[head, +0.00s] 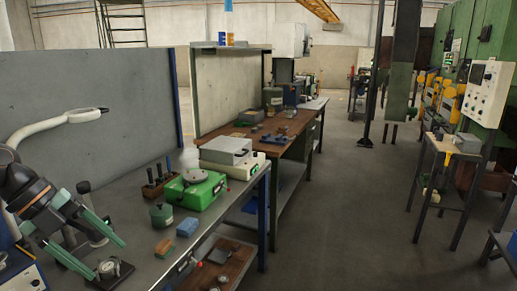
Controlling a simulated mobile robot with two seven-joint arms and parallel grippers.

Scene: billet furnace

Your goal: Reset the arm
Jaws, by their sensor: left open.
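My left gripper (106,260) is at the lower left, over the near end of the grey workbench (140,262). Its wrist is dark with an orange ring, and its two teal fingers are spread apart with nothing held between them. The fingers point down and to the right. A round dial gauge (109,267) on a dark base shows close by the fingertips; I cannot tell whether they touch it. My right gripper does not show.
A white magnifier lamp (52,124) arches above my left wrist. A green device (194,190), a green canister (161,215), a blue block (187,227) and a brown block (164,247) stand on the bench. A grey partition (95,90) rises behind. The aisle floor (345,215) is clear.

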